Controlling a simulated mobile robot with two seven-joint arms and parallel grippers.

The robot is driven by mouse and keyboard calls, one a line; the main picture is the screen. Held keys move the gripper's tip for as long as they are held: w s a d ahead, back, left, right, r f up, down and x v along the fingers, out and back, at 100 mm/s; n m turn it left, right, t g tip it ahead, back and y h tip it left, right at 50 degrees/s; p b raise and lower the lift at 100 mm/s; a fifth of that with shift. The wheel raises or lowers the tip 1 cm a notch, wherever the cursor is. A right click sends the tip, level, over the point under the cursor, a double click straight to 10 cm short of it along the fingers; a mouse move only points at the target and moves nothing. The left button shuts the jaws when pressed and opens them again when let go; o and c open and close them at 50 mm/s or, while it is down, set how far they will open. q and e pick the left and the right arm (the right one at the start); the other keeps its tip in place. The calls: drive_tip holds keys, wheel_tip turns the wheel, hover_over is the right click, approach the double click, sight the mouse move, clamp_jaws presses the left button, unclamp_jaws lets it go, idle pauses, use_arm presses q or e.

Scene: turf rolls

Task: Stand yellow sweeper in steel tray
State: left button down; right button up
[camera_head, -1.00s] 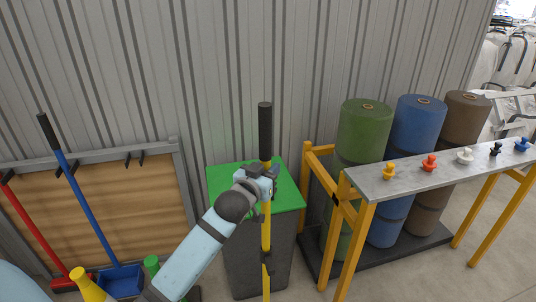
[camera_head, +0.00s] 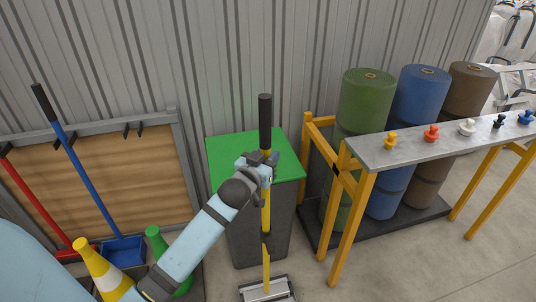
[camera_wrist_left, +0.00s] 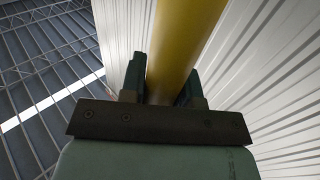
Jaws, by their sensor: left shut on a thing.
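The yellow sweeper (camera_head: 266,215) has a long yellow pole with a black grip at its top. In the head view it stands about upright in front of a green-topped grey bin. My left gripper (camera_head: 265,170) is shut around the pole just below the black grip. In the left wrist view the yellow pole (camera_wrist_left: 182,45) runs between the two fingers. A grey metal-looking tray (camera_head: 250,294) shows at the bottom edge of the head view, at the pole's foot. It is partly cut off, so I cannot tell whether the sweeper's foot rests in it. My right gripper is not in view.
The grey bin with a green lid (camera_head: 232,148) stands right behind the sweeper. A yellow-legged bench (camera_head: 365,152) with small coloured knobs is at right, before several turf rolls. Blue (camera_head: 90,195) and red (camera_head: 35,200) tools, a yellow cone (camera_head: 97,268) and a green cone are at left.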

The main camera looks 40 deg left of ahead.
use_arm(q)
drive_tip(key=c, duration=1.2)
unclamp_jaws()
drive_tip(key=shift+f, duration=0.1)
drive_tip(key=shift+c, duration=0.2)
drive_tip(key=o, duration=0.4)
drive_tip(key=shift+r, duration=0.25)
drive_tip(key=s+d+p, duration=0.1)
drive_tip(key=s, duration=1)
drive_tip(key=s+d+f+m+g+h, duration=0.4)
drive_tip(key=s+d+f+g+h, duration=0.1)
drive_tip(key=s+d+f, duration=0.9)
drive_tip(key=d+f+g, duration=0.1)
drive_tip(key=d+f, duration=0.1)
drive_tip(key=d, duration=0.2)
drive_tip(key=shift+s+f+g+h, duration=0.2)
drive_tip(key=shift+s+g+h, duration=0.1)
drive_tip(key=shift+s, duration=0.05)
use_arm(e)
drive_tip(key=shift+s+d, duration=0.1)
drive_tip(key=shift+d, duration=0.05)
